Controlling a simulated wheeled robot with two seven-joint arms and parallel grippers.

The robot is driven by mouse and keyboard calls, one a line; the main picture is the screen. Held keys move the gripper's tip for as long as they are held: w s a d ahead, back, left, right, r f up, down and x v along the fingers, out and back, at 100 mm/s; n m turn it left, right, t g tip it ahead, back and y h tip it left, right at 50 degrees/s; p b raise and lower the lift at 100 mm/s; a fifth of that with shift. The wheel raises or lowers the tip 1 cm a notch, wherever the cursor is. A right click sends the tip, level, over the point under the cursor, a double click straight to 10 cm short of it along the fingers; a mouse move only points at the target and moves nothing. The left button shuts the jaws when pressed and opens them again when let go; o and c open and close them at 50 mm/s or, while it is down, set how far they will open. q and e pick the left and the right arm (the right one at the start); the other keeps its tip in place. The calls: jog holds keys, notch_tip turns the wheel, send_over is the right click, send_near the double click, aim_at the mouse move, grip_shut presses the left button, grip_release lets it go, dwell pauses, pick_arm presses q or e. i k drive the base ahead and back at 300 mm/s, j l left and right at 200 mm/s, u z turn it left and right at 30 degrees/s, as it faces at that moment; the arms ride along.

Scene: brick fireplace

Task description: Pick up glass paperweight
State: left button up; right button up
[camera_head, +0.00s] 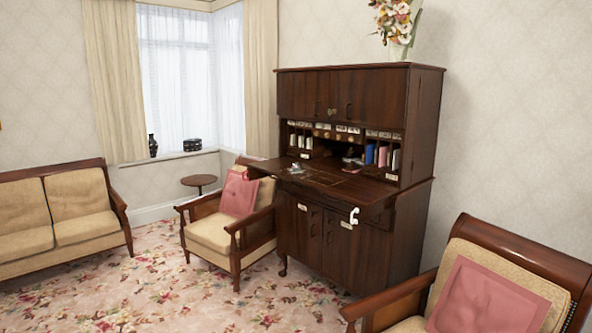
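A dark wooden bureau (350,255) stands against the wall right of centre, with its writing flap (325,185) folded down. A small, pale, glassy item (295,168) lies on the left part of the flap. It may be the glass paperweight, but it is too small to tell. A dark reddish item (352,160) sits further back, near the pigeonholes. Neither of my grippers shows in this view.
A cushioned armchair (212,235) stands close to the bureau's left front. Another armchair (470,285) fills the lower right. A sofa (60,215) and small round table (199,181) are at left. Floral carpet (150,290) lies open in front.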

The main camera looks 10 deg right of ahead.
aim_at(296, 166)
jog(key=i+z, duration=0.1)
jog(key=i, duration=1.85)
